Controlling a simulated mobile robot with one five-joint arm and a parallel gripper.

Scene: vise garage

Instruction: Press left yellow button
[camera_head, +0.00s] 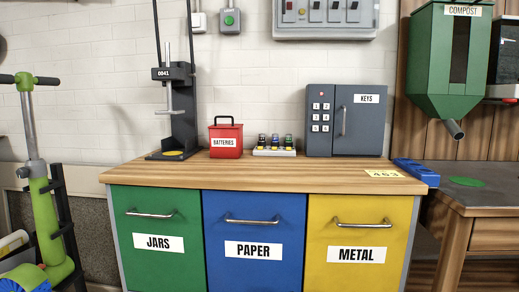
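A flat yellow disc (173,153) lies on the base of the tall black press (176,108) marked 0041, at the left end of the wooden worktop. It is the clearest yellow button-like thing on the left. The press's grey vertical rod hangs above it with a gap between. The disc is small and seen at a shallow angle; I cannot tell if it is pressed. My gripper is not in view.
The worktop (240,178) also holds a red batteries box (226,143), a small rack of vials (274,152) and a grey keys safe (347,121). Green, blue and yellow drawers are below. A green scooter (43,190) stands left. The worktop's front strip is mostly clear.

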